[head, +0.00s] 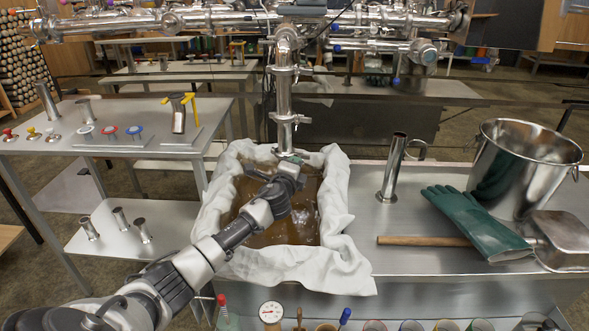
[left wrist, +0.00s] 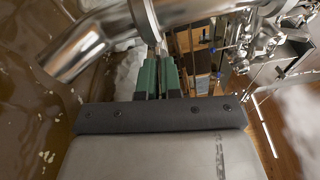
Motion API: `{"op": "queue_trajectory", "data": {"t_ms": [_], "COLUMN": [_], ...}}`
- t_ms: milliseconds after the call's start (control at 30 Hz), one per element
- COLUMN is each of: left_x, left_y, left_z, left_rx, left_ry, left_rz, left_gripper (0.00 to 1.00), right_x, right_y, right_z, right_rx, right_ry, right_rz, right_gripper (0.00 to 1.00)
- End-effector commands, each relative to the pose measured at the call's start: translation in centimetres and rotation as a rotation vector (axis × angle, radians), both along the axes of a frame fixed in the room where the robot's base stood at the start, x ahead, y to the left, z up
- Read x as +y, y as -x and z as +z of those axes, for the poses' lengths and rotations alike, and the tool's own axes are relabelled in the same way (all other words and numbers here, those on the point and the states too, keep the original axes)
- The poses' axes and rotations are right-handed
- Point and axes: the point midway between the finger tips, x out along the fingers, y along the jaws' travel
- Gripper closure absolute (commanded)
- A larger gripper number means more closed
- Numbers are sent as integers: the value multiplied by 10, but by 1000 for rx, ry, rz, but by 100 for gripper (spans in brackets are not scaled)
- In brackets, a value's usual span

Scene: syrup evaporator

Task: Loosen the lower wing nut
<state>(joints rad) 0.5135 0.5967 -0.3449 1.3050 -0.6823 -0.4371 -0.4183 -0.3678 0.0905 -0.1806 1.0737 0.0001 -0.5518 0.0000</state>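A steel pipe (head: 283,90) comes down over the cloth-lined basin, with clamps along it. My left gripper (head: 287,166) is at the lowest clamp, at the pipe's bottom end. In the left wrist view its two green-padded fingers (left wrist: 158,72) point at the clamp's flange (left wrist: 145,18), with a narrow gap between them. A thin metal piece, probably the lower wing nut (left wrist: 160,46), shows at the fingertips. I cannot tell whether the fingers press on it. In the head view the gripper hides the nut. My right gripper is not in view.
The basin (head: 338,215) holds brown liquid under the gripper. A side table (head: 95,150) with small parts stands left.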

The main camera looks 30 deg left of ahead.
Motion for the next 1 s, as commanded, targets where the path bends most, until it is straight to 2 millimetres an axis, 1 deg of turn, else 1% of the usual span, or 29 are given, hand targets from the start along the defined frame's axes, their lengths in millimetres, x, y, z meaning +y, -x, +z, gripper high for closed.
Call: {"op": "queue_trajectory", "data": {"t_ms": [33,200,500,767,933,1000], "left_x": [-1,-1,-1,-1,-1,0], "left_y": [0,0,0,0,0,0], "left_z": [-3,-2,-1,0,0,1], "left_rx": [-13,-61,-146,-220,-268,-288], "left_ry": [46,201,472,709,861,925], "left_rz": [-1,0,0,0,0,0], "left_gripper": [100,100,100,100,100,100], "right_x": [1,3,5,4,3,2], "right_y": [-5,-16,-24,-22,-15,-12], "right_z": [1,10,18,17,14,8], "right_rx": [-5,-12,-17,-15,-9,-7], "right_ry": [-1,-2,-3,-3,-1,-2], "right_rz": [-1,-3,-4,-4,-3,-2], "right_gripper": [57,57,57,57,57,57]}}
